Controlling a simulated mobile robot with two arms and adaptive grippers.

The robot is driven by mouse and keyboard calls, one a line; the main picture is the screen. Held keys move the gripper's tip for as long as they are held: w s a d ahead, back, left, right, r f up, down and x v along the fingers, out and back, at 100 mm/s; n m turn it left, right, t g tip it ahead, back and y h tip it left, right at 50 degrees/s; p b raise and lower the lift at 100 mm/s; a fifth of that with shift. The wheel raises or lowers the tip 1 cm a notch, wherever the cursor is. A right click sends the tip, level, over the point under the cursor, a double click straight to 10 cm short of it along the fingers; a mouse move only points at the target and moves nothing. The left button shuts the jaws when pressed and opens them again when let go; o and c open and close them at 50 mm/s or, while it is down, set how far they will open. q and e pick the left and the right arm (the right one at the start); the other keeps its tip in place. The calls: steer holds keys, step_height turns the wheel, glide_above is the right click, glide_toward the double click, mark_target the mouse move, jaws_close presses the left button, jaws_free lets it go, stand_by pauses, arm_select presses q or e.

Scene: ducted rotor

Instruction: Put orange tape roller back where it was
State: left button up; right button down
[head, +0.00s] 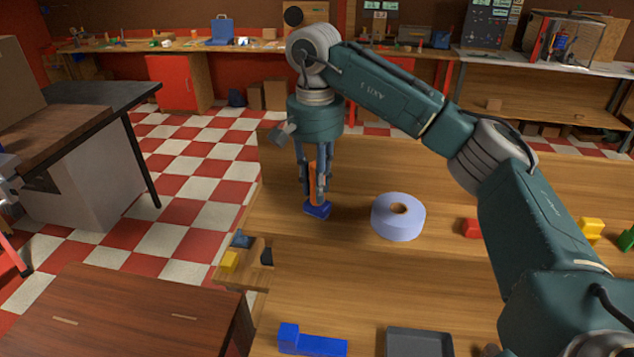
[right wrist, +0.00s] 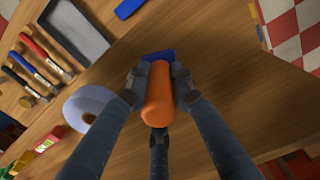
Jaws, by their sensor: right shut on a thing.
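The tape roller has an orange handle (head: 314,188) and a blue end (head: 317,210). My right gripper (head: 315,187) points down and is shut on the orange handle. The roller is upright, with its blue end down at the wooden table (head: 350,270); I cannot tell whether it touches the top. In the right wrist view the orange handle (right wrist: 160,95) sits between the two fingers, with the blue end (right wrist: 158,56) beyond. My left gripper is not in view.
A lavender tape roll (head: 398,218) lies just right of the roller. A grey tray (head: 419,343) and a blue block-like piece (head: 312,344) lie at the near side. A red piece (head: 471,228) and yellow piece (head: 591,229) lie right. Several brushes or tools (right wrist: 35,70) show in the right wrist view.

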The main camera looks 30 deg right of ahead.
steer(key=shift+a+f, duration=0.1)
steer(key=shift+f, duration=0.05)
steer(key=c, duration=1.5)
jaws_free()
steer(key=shift+s, duration=0.1)
step_height(320, 180, up, 12)
steer(key=shift+r+b, duration=0.25)
steer(key=shift+b, duration=0.3)
steer(key=shift+f, duration=0.1)
